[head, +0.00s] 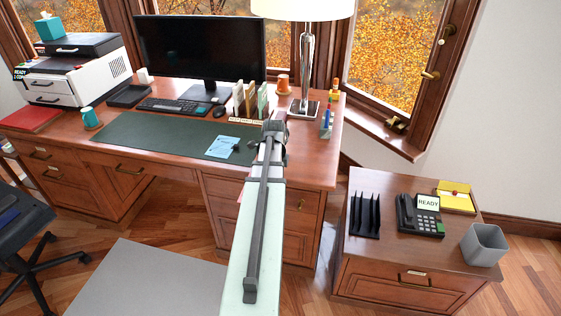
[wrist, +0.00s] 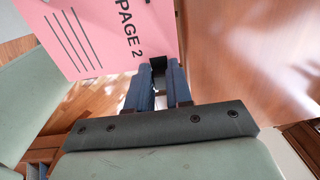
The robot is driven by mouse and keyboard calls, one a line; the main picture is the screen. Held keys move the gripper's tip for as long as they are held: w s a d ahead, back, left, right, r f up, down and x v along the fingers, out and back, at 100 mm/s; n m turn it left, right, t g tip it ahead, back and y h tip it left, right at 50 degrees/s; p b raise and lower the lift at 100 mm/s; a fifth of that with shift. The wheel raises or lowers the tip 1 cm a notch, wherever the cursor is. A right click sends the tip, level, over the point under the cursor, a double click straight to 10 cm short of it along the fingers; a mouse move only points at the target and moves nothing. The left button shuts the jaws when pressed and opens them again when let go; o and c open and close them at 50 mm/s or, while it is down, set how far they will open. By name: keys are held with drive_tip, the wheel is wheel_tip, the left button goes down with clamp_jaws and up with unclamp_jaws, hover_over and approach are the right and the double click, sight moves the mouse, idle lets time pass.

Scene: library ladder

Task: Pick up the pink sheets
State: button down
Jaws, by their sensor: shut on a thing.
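The pink sheets (wrist: 98,38) fill the upper left of the wrist view, with "PAGE 2" and several ruled lines on the face. I cannot tell how many sheets there are. My gripper (wrist: 158,68) is shut on their lower right edge, between its blue fingers. The sheets hang beside the brown wooden surface. In the head view my gripper (head: 268,150) is over the desk's front right part, and my arm hides most of the sheets and the fingertips.
The desk (head: 310,165) holds a green mat (head: 150,138) with light blue papers (head: 222,147), a file sorter (head: 250,100), a lamp (head: 307,65) and a monitor (head: 200,45). A low cabinet (head: 375,250) at right carries a black rack (head: 365,215), phone (head: 420,215), yellow tray (head: 455,197) and grey bin (head: 483,245).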

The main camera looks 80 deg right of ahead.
drive_tip(key=a, duration=1.1)
drive_tip(key=shift+w+a, duration=0.1)
